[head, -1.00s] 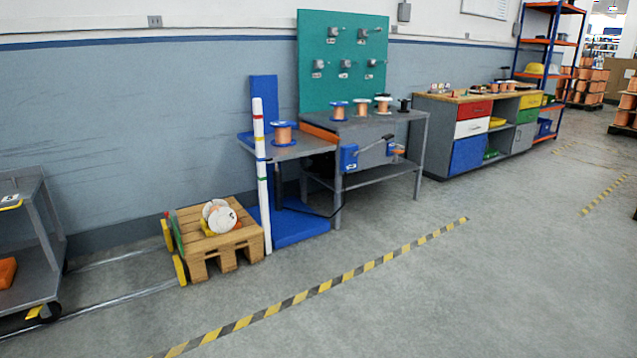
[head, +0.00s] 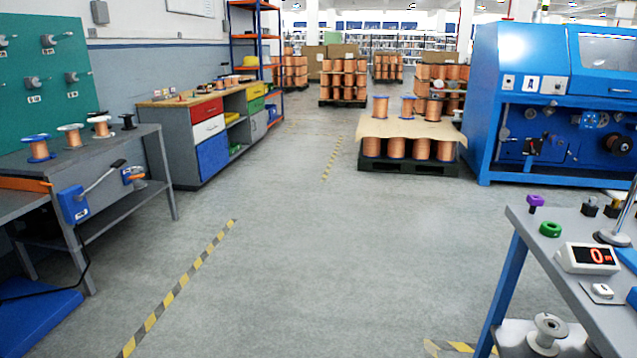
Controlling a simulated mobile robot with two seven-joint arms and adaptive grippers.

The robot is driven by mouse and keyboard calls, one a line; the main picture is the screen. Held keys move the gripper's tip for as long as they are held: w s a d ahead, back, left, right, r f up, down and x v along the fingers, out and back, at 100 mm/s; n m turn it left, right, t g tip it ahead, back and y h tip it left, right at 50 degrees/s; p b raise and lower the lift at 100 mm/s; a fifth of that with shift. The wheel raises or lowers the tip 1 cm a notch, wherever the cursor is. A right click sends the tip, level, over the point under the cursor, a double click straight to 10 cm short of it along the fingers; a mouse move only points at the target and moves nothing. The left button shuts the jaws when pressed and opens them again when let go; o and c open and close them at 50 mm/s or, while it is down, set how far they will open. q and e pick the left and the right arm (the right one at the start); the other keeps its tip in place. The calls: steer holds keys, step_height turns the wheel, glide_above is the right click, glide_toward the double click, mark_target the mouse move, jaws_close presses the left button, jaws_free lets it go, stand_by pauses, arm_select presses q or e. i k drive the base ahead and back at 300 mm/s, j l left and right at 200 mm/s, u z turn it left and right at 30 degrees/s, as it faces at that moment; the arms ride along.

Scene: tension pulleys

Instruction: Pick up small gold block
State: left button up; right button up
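I cannot make out a small gold block for certain. A small yellowish thing (head: 617,197) shows at the far right on the grey table (head: 560,262), partly hidden among dark pieces and the stand's post, and too small to identify. A purple knob-like piece (head: 535,202) and a green ring (head: 550,229) lie near that table's left edge. Neither of my grippers is in view.
A display reading 0 (head: 588,258) stands on the near right table. A blue machine (head: 540,100) is behind it. A pallet of copper spools (head: 408,165) is at the centre back. A workbench (head: 60,150) is at left. The middle floor is clear.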

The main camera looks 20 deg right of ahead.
mark_target(616, 202)
steer(key=i+z, duration=0.15)
steer(key=z, duration=0.25)
steer(key=i+z, duration=0.1)
steer(key=z, duration=0.3)
steer(key=i+j+z, duration=0.15)
steer(key=z, duration=0.25)
steer(key=i+j+z, duration=0.1)
steer(key=z, duration=0.3)
steer(key=i+j+z, duration=0.2)
steer(key=z, duration=0.15)
steer(key=i+j+z, duration=0.15)
steer(key=j+z, duration=0.2)
steer(key=i+j+z, duration=0.1)
steer(key=j+z, duration=0.2)
steer(key=i+j+z, duration=0.35)
steer(key=i+j, duration=0.35)
steer(key=j, duration=0.1)
